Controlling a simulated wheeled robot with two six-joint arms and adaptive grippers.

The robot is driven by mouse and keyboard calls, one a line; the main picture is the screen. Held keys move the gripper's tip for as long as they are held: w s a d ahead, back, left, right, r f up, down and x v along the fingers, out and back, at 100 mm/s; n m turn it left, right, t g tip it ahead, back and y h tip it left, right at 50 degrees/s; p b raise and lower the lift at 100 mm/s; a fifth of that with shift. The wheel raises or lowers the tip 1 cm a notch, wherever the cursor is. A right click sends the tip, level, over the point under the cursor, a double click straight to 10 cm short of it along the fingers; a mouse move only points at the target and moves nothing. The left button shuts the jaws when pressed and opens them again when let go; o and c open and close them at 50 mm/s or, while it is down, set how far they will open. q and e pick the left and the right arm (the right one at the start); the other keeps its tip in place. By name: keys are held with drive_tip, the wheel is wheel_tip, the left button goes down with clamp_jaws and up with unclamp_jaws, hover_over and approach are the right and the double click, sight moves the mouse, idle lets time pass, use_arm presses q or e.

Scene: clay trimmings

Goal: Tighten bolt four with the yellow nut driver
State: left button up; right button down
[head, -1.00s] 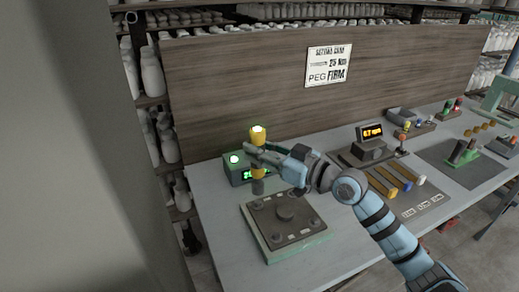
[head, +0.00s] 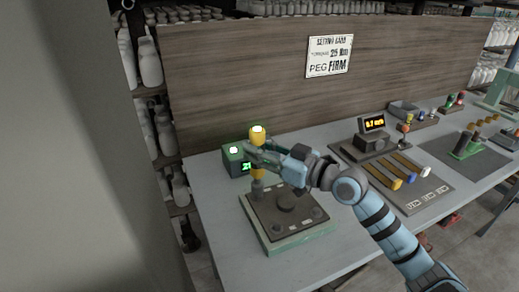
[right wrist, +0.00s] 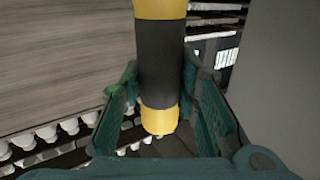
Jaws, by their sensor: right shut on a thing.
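My right gripper (head: 259,157) is shut on the yellow nut driver (head: 258,138), around its handle, and holds it upright. The driver has a glowing pale top and a grey lower end. That lower end is at the back left corner of the dark square plate (head: 304,221), which lies on a pale green base. Whether it touches a bolt there I cannot tell. My left gripper is not in view.
A meter (head: 372,124) and a tray of coloured bars (head: 409,196) are to the right.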

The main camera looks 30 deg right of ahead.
sight(264, 137)
drive_tip(key=shift+s+f+b, duration=0.1)
drive_tip(key=shift+f+b, duration=1.15)
drive_tip(key=shift+b, duration=0.25)
idle(3.6)
drive_tip(key=shift+r, duration=0.15)
idle(0.6)
wheel_tip(264, 137, up, 6)
drive_tip(key=p, duration=0.5)
drive_tip(key=shift+r, duration=0.15)
